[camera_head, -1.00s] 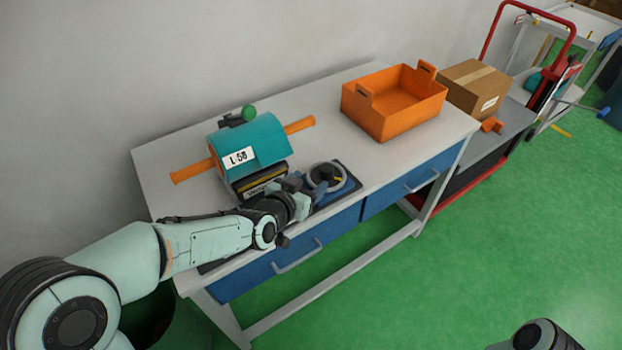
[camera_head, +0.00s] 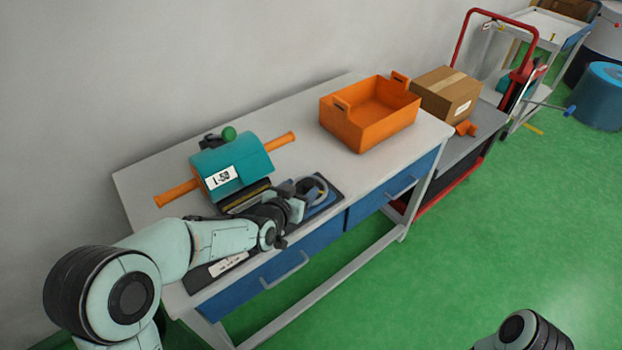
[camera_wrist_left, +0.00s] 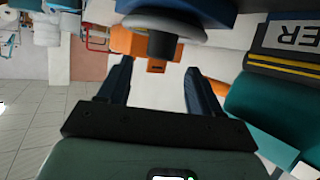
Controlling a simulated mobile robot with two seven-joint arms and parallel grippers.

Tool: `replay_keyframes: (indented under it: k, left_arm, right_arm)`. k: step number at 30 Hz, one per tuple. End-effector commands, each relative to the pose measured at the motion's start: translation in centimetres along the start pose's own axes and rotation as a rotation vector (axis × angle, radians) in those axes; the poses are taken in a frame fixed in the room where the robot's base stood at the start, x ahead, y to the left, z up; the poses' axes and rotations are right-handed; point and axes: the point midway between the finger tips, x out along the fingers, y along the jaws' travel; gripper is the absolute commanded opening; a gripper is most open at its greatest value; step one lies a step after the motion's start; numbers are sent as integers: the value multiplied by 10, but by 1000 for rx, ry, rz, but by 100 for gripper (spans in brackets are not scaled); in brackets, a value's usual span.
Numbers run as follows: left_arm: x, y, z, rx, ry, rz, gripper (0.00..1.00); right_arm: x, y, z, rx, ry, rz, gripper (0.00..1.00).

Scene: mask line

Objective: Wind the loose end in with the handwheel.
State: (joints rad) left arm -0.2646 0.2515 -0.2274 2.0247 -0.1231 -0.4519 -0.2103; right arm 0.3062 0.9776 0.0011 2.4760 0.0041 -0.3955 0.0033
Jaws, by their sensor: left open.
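A teal roller unit (camera_head: 233,167) labelled L-50 sits on the workbench, with an orange bar through it. The handwheel (camera_head: 318,187), a grey ring with a dark centre, is on a dark blue plate to its right. My left gripper (camera_head: 297,190) is beside the handwheel's left side and partly hides it. In the left wrist view the handwheel (camera_wrist_left: 185,27) with its dark knob is just beyond my open, empty fingers (camera_wrist_left: 160,66). I cannot tell whether they touch it. I cannot make out a loose end. My right gripper is out of view.
An orange crate (camera_head: 343,123) stands on the bench to the right. A cardboard box (camera_head: 446,93) is on a lower grey surface beyond it. A dark plate with a white label (camera_head: 228,264) lies along the bench's front edge, below my left arm.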

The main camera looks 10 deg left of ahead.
Motion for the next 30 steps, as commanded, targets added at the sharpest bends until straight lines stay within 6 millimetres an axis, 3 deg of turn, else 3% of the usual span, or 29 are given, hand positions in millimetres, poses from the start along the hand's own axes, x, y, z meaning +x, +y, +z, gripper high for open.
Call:
replay_keyframes:
  k: [3, 10, 15, 24, 26, 29, 30]
  left_arm:
    - [28, 0, 1, 1, -2, 0, 64]
    - [65, 0, 0, 0, -1, 0, 64]
    - [77, 0, 0, 0, 0, -1, 64]
    - [79, 0, 0, -1, 0, 0, 64]
    - [79, 0, 0, -1, 0, 0, 48]
    - [79, 0, 0, 0, 0, 0, 16]
    - [79, 0, 0, -1, 0, 0, 13]
  right_arm:
    - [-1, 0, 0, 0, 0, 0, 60]
    - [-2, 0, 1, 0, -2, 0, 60]
    - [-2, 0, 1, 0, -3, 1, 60]
    - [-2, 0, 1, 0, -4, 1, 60]
    - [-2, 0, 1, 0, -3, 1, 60]
    - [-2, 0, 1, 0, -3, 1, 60]
    - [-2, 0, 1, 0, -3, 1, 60]
